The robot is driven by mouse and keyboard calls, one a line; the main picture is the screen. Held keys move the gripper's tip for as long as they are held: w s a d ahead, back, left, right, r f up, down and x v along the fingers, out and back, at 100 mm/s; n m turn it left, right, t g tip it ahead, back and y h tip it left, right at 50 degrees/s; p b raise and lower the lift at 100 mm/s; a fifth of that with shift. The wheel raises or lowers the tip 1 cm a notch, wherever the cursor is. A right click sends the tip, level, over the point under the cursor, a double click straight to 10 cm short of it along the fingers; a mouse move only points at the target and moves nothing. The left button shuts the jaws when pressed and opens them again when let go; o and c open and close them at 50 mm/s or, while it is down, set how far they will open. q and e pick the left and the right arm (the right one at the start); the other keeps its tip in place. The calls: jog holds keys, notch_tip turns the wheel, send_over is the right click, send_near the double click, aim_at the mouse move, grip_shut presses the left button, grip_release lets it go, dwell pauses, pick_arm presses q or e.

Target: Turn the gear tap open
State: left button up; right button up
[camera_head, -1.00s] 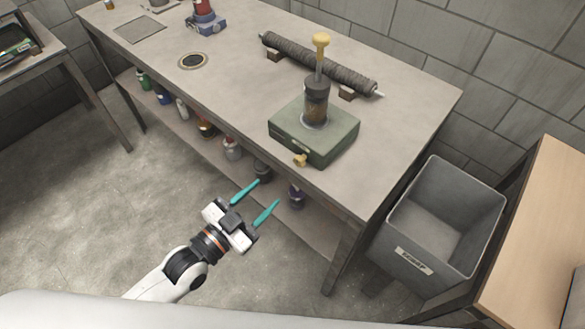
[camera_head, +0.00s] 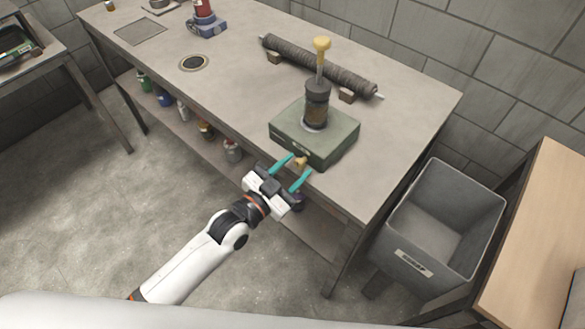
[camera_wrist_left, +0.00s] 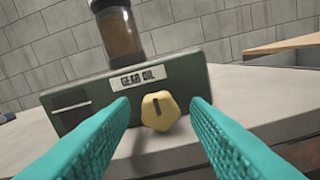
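The gear tap (camera_head: 301,162) is a yellow knob on the front of a green box (camera_head: 337,142). In the left wrist view the tap (camera_wrist_left: 160,110) shows a dark slot standing upright, below a label (camera_wrist_left: 144,77) reading "GEAR OIL". My left gripper (camera_head: 294,171) is open, with its teal fingers pointing at the tap. In the left wrist view the tap appears between the two fingers; I cannot tell whether they touch it. My right gripper is not in view.
A dark cylinder with a yellow-topped plunger (camera_head: 321,62) stands on the box. A wrapped roller (camera_head: 318,65) lies behind it on the table (camera_head: 232,83). A grey bin (camera_head: 440,220) stands at right. Several cans sit on the shelf below.

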pick_arm(q)
jog(key=c, duration=0.8)
jog(key=shift+r+n, duration=0.1)
jog(key=shift+n, duration=0.3)
jog(key=shift+n+p, duration=0.75)
jog(key=shift+n, duration=0.25)
jog(key=shift+n+p, duration=0.5)
jog(key=shift+n, duration=1.7)
jog(key=o, duration=1)
